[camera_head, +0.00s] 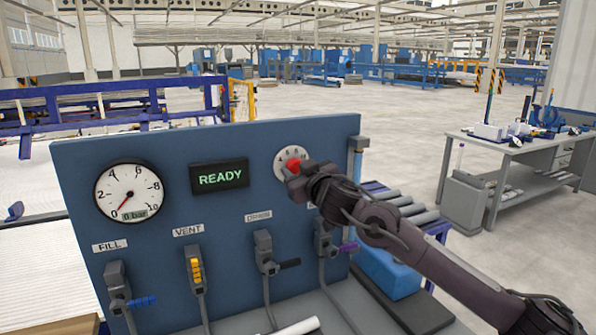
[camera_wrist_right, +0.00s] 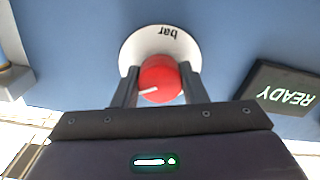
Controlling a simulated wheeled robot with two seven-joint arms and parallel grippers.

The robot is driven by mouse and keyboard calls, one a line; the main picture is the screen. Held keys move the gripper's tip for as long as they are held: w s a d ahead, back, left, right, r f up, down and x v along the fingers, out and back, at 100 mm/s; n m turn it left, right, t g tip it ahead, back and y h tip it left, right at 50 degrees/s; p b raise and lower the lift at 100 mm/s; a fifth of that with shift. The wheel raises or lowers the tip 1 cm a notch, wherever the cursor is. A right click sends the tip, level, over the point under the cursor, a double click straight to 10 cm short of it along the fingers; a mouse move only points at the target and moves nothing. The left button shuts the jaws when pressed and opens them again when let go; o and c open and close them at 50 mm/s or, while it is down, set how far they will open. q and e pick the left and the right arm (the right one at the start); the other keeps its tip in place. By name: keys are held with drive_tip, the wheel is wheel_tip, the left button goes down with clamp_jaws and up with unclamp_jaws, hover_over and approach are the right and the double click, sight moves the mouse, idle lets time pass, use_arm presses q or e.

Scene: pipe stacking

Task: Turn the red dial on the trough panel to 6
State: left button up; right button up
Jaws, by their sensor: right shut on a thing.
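The red dial (camera_head: 294,165) sits on a round white scale plate (camera_head: 281,158) at the upper right of the blue trough panel (camera_head: 130,265). My right gripper (camera_head: 292,175) is at the dial and covers part of it and its scale. In the right wrist view the red dial (camera_wrist_right: 160,80) lies between the two fingers of my right gripper (camera_wrist_right: 157,88), which are shut on it. A white pointer line on the dial points to the left in that view. The word "bar" shows on the plate; the numbers near the pointer are not readable. My left gripper is not in view.
A pressure gauge (camera_head: 129,192) reads near 0 bar. A display (camera_head: 219,177) shows READY. Several valves hang below, including the yellow-handled VENT valve (camera_head: 195,270). Grey pipes (camera_head: 405,205) lie behind my right arm. A workbench (camera_head: 515,155) stands at the right.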

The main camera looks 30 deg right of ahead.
drive_tip(key=n+b, duration=0.1)
drive_tip(key=n, duration=0.2)
drive_tip(key=shift+f, duration=0.1)
drive_tip(key=n+b, duration=0.1)
drive_tip(key=n, duration=0.3)
drive_tip(key=shift+n+b, duration=0.3)
drive_tip(key=shift+b, duration=0.05)
drive_tip(key=n+b, duration=0.1)
drive_tip(key=n, duration=0.3)
drive_tip(key=shift+n, duration=0.3)
drive_tip(key=shift+n+b, duration=0.7)
drive_tip(key=shift+n, duration=0.9)
drive_tip(key=o, duration=1)
drive_tip(key=shift+c, duration=0.2)
